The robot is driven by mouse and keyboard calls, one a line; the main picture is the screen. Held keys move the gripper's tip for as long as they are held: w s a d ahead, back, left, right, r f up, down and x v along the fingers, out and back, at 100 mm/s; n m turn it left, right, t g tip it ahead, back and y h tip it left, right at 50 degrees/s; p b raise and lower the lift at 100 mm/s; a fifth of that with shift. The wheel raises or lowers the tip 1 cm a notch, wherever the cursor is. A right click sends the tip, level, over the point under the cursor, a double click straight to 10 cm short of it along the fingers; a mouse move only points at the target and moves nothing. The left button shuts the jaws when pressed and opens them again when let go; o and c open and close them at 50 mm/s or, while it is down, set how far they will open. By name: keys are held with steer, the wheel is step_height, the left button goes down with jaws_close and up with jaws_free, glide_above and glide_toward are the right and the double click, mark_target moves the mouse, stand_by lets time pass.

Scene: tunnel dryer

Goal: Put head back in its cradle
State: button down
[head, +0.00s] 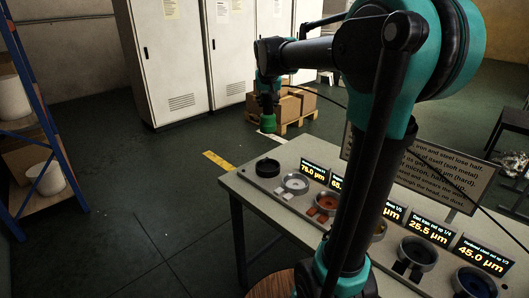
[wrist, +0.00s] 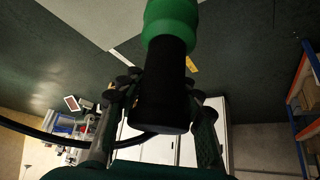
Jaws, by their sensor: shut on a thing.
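The head is a black cylinder with a green end; in the wrist view the head (wrist: 166,85) sits between my fingers, and in the head view its green end (head: 267,124) points down. My gripper (head: 267,100) is shut on it, in the air beyond the far left end of the bench; it also shows in the wrist view (wrist: 160,98). A round black holder (head: 267,167), which looks like the cradle, stands on the bench's left end. The head is apart from it. The holder's inside is too dark to make out.
The grey bench (head: 248,190) bears several round sample dishes, such as a silver one (head: 295,184), with lit number displays (head: 315,173) behind. A sign (head: 420,165) stands at the back. Boxes on a pallet (head: 297,125) and white cabinets (head: 165,60) are beyond. A cable (head: 325,102) hangs near my arm.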

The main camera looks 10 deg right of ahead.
mark_target(268, 129)
step_height(268, 129, down, 17)
stand_by(0.6)
steer(key=shift+f, duration=0.25)
steer(key=c, duration=1)
jaws_free()
steer(key=shift+o, duration=0.2)
steer(key=shift+r, duration=0.15)
steer(key=v, duration=1.2)
steer(key=shift+s, duration=0.1)
